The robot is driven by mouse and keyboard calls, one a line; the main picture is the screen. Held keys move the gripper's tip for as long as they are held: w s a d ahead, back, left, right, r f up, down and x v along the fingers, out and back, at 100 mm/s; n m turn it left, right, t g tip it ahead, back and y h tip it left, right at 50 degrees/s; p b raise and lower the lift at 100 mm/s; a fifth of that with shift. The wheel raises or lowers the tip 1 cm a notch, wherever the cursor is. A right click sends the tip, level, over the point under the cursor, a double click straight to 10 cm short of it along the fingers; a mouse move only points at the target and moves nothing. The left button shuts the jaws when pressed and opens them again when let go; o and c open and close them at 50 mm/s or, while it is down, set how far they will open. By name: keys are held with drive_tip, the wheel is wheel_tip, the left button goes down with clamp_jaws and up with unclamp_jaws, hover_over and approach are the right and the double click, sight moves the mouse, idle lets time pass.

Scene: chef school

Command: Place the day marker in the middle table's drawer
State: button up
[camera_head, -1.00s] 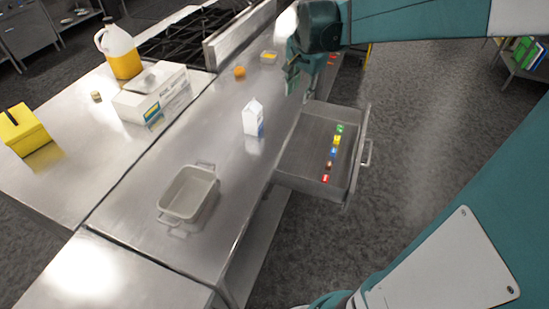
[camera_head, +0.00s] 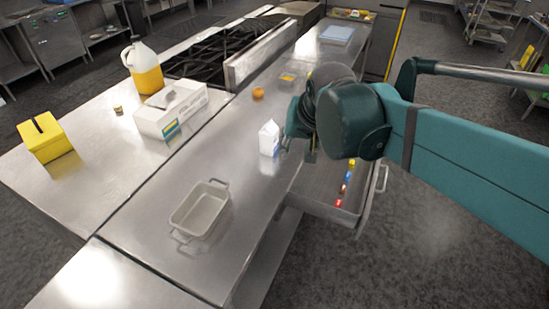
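The open drawer (camera_head: 325,203) juts out from the right side of the long steel table. A row of small coloured blocks (camera_head: 346,182), yellow, blue, brown and red among them, lies in it; which one is the day marker I cannot tell. My teal arm covers the drawer's far part. My gripper (camera_head: 309,152) hangs over the drawer's left side by the table edge, just right of the milk carton. Its fingers are mostly hidden by my wrist, and whether they hold anything does not show.
A white milk carton (camera_head: 269,138) stands on the steel table (camera_head: 240,185), close to my gripper. A grey baking dish (camera_head: 199,208) is nearer. An orange (camera_head: 258,93) and a yellow item (camera_head: 288,77) are farther back. The floor right of the drawer is clear.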

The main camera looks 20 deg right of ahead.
drive_tip(key=s+a+f+n, duration=0.1)
drive_tip(key=s+a+n, duration=0.1)
drive_tip(key=s, duration=0.2)
drive_tip(key=s+a+f+n+t, duration=0.1)
drive_tip(key=s+a+f+n, duration=0.1)
drive_tip(key=s, duration=0.3)
drive_tip(key=shift+a+f+n+y, duration=0.25)
drive_tip(key=shift+a+n+y, duration=0.15)
drive_tip(key=shift+a+n, duration=0.35)
drive_tip(key=shift+a, duration=0.1)
